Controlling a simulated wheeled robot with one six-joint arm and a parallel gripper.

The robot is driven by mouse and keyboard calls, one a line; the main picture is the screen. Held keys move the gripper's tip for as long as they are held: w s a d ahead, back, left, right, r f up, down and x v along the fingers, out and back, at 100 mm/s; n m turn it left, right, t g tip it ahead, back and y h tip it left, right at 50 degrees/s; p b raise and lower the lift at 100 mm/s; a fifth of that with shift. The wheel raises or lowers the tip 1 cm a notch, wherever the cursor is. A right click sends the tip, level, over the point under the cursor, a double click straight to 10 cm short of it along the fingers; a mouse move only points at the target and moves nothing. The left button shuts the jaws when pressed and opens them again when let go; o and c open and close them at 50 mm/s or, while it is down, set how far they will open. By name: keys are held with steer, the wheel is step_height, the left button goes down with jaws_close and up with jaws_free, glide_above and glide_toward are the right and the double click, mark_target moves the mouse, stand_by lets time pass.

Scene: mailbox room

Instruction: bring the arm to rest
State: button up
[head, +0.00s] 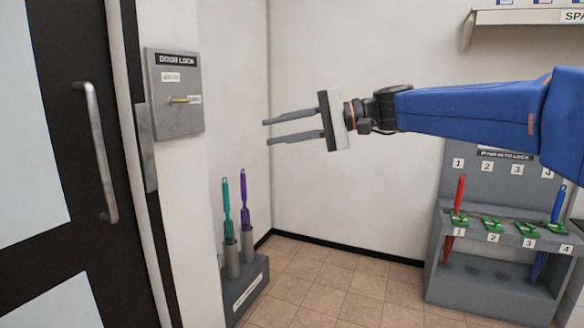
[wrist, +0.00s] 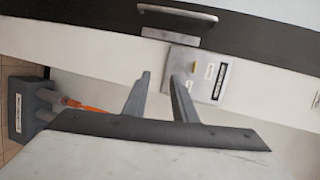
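My gripper (head: 265,132) is at the end of my blue arm, held out to the left in the head view. Its two long grey fingers are apart with nothing between them, so it is open and empty. In the wrist view the fingers (wrist: 160,78) also stand apart. They point toward the wall with the grey door lock panel (head: 175,95), which shows in the wrist view too (wrist: 197,76). The panel has a small brass-coloured lever or key (head: 180,100). The gripper looks apart from the panel.
A dark door (head: 80,200) with a long handle (head: 98,150) is at left. A grey holder (head: 245,288) with teal and purple tools stands below the gripper. A numbered grey rack (head: 480,290) with red and blue tools stands at right. A shelf (head: 530,16) is at upper right. Tiled floor lies between.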

steer(key=s+d+f+t+h, duration=0.1)
steer(key=s+d+f+h, duration=0.4)
steer(key=s+d+f, duration=0.4)
steer(key=s+d+f+t+h, duration=0.1)
steer(key=s+d+f+h, duration=0.4)
steer(key=s+d+f, duration=0.4)
steer(key=s+d+f+t+h, duration=0.1)
steer(key=s+d+f+h, duration=0.4)
steer(key=s+d+f, duration=0.4)
steer(key=d+f, duration=0.6)
steer(key=f, duration=0.4)
steer(key=shift+d+f+n+t+h, duration=0.25)
steer(key=shift+d+n+t+h, duration=0.05)
steer(key=shift+d+t, duration=0.1)
steer(key=shift+a, duration=0.15)
